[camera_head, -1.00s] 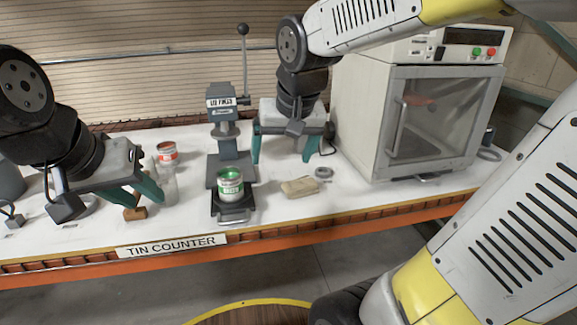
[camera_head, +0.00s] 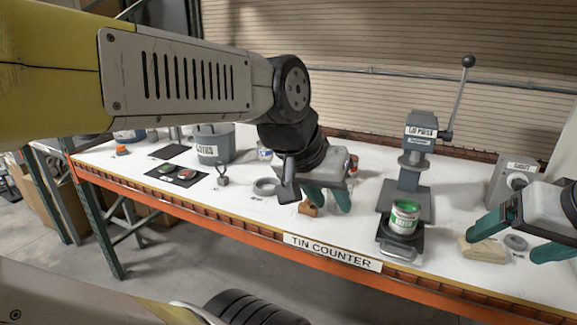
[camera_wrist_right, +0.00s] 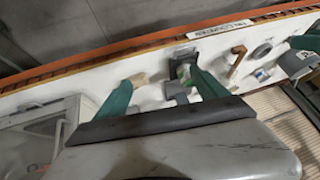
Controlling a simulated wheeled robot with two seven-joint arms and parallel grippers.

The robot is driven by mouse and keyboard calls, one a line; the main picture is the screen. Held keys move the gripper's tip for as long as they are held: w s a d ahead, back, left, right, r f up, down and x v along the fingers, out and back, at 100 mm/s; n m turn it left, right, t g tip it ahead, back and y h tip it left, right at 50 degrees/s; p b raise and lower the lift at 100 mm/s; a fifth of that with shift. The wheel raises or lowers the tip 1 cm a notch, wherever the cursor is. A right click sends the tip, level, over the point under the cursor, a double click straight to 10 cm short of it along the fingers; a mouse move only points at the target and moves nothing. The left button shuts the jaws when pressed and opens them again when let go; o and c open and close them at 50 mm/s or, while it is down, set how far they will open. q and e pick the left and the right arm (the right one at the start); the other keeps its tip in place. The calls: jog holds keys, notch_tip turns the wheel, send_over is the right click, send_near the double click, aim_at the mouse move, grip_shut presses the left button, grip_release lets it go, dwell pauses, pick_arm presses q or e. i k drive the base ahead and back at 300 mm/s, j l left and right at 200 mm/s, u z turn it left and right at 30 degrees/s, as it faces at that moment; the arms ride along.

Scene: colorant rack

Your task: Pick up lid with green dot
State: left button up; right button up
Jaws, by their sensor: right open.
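On a dark mat at the left of the counter lie two dark discs. One, the lid with green dot (camera_head: 165,168), has a green mark; the other lid (camera_head: 187,174) has a red mark. The lids are not distinguishable there.
A grey pot (camera_head: 213,146) stands behind the mat, and a grey ring (camera_head: 265,187) lies to its right. A tin with green contents (camera_head: 405,216) sits at the lid press (camera_head: 413,170). A tan block (camera_head: 482,251) lies near my right gripper. The counter front edge is orange.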

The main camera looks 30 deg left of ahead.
aim_at(167, 167)
jog(key=u, duration=1.9)
jog(key=j+z, duration=0.1)
jog(key=z, duration=1.8)
jog(key=u, duration=1.8)
jog(key=i+j+z, duration=0.25)
jog(key=i, duration=0.4)
jog(key=i+j+z, duration=0.25)
jog(key=i+j, duration=0.3)
